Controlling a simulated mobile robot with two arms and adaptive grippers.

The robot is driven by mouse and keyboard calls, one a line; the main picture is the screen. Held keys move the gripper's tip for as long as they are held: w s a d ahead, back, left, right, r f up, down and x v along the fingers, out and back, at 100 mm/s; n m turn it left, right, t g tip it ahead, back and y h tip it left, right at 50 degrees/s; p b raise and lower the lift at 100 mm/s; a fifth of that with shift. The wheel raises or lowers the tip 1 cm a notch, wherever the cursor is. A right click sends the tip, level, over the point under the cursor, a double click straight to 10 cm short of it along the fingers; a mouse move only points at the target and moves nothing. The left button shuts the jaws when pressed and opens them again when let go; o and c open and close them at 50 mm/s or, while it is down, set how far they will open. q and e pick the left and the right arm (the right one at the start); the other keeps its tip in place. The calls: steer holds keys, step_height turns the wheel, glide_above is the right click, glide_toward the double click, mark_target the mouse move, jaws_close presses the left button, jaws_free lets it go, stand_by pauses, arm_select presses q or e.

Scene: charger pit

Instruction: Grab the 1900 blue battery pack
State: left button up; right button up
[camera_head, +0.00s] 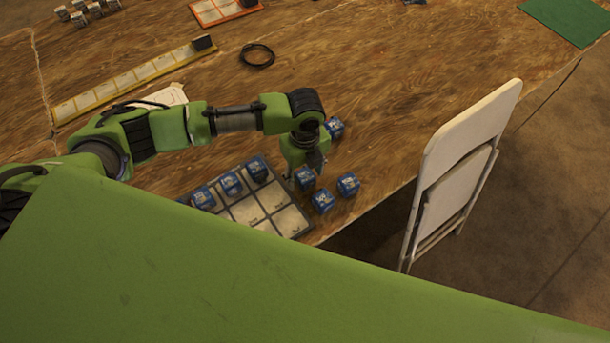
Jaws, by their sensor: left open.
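Several blue battery packs sit at the near edge of the wooden table. Loose ones on the wood are a pack (304,178) close by my gripper, one (323,201) in front, one (348,185) to the right and one (334,127) behind. Three more, a left pack (203,197), a middle pack (230,184) and a right pack (257,169), stand on the gridded tray (272,201). The labels are too small to read, so I cannot tell which is 1900. My left gripper (310,168) is open and points down; its fingertips are partly hidden. My right gripper is out of view.
The wooden table (350,60) is mostly clear in the middle and right. A yellow strip tray (130,77), a black cable ring (257,55), an orange tray (222,11) and a green mat (570,18) lie farther back. A white folding chair (462,165) stands at the table's right edge.

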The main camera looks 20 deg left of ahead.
arm_select(q)
steer(key=shift+f, duration=0.35)
steer(key=c, duration=1.3)
steer(key=shift+c, duration=0.2)
steer(key=shift+r, duration=0.15)
